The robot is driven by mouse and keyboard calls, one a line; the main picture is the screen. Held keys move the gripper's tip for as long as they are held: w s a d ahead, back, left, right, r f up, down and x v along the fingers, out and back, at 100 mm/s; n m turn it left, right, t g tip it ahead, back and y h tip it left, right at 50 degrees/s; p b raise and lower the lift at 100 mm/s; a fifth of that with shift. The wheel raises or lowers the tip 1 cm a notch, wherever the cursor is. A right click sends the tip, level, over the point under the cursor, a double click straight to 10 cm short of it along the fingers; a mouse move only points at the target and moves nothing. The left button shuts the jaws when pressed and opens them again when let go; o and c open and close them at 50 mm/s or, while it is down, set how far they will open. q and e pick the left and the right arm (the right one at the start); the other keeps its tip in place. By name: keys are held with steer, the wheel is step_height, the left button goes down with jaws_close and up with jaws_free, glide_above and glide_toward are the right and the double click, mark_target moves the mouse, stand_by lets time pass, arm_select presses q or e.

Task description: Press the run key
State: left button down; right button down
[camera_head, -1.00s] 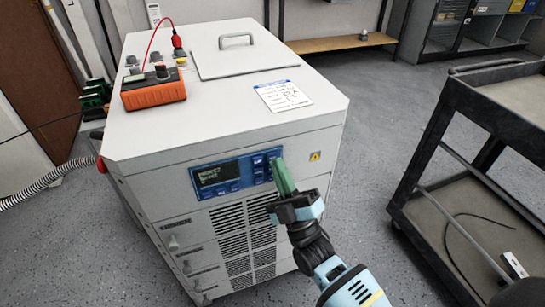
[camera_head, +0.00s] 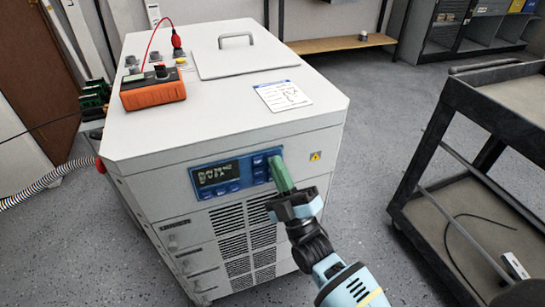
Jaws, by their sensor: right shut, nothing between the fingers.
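The blue control panel (camera_head: 232,174) is on the upper front face of the white cabinet (camera_head: 200,141). Its small dark display (camera_head: 215,173) shows pale text too small to read. Blue keys (camera_head: 260,161) sit at the right part of the panel. My right gripper (camera_head: 276,162) is shut and empty, its green fingers pointing up at the panel's right end. The fingers cover that end, so any key behind them is hidden. I cannot tell whether the tips touch the panel. My left gripper is not in view.
An orange meter (camera_head: 153,91) with a red lead stands on the cabinet top beside a flat lid (camera_head: 245,55) with a handle. A dark cart (camera_head: 455,130) stands at the right. Open grey floor (camera_head: 365,150) lies between cart and cabinet.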

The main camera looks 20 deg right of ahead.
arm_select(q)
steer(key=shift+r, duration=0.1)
arm_select(e)
steer(key=shift+s, duration=0.15)
arm_select(q)
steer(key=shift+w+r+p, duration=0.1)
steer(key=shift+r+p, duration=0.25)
steer(key=shift+p, duration=0.1)
arm_select(e)
steer(key=shift+s, duration=0.6)
